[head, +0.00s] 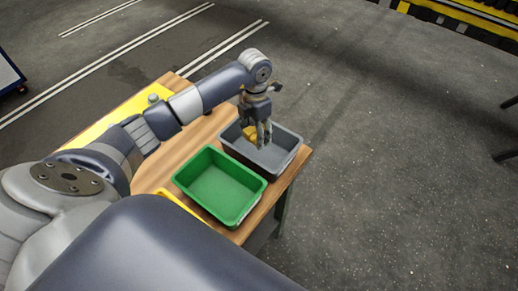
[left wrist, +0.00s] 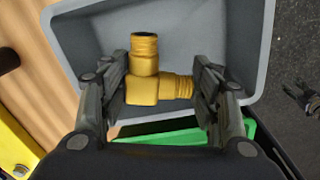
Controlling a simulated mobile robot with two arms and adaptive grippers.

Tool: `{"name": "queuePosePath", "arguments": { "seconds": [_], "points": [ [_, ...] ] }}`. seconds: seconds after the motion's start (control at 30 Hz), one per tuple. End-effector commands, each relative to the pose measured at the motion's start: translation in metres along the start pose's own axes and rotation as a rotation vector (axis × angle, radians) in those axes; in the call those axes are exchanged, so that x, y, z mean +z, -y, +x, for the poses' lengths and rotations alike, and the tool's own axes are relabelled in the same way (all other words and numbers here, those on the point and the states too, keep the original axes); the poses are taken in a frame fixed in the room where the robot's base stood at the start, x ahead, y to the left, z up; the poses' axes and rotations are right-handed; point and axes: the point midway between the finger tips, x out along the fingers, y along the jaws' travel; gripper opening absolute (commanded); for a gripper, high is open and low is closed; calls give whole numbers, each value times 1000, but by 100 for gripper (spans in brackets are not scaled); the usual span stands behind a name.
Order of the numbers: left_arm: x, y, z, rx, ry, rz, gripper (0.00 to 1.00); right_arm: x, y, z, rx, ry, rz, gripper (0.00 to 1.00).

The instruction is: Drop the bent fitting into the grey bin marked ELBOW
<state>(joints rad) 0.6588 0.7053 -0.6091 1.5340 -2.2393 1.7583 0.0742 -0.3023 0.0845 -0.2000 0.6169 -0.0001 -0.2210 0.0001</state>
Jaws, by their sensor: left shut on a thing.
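The bent fitting (left wrist: 145,88) is a yellow elbow with two ribbed ends, one pointing up and one to the right in the left wrist view. My left gripper (left wrist: 162,82) is shut on it, one finger on each side. The grey bin (left wrist: 240,25) lies below and behind the fitting in that view. In the head view my left gripper (head: 262,142) points down over the grey bin (head: 287,158), with the yellow fitting (head: 250,133) partly hidden by the fingers. I cannot read any marking on the bin. My right gripper does not show clearly in either view.
A green bin (head: 235,213) stands empty beside the grey bin, on its near side. Both are on a wooden table (head: 155,180) near its right edge. Open grey floor lies to the right. A dark object (left wrist: 302,98) at the left wrist view's right edge is unclear.

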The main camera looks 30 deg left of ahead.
Motion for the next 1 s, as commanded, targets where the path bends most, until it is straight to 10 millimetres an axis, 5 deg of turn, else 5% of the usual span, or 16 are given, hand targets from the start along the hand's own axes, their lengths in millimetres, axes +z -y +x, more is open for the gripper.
{"name": "queuePosePath", "arguments": {
  "seconds": [0.33, 0.37, 0.43, 0.83, 1.0],
  "points": [
    [0, 0, 6, 1, 1, 0, 28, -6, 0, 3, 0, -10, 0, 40],
    [0, 0, 6, 1, 1, 0, 64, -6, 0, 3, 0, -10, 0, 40],
    [0, 0, 6, 1, 1, 0, 80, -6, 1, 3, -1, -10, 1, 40],
    [0, 0, 4, 1, 0, 0, 80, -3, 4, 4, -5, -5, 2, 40],
    [1, -1, -16, 3, 4, 1, 80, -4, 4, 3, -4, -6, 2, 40]
  ]
}}
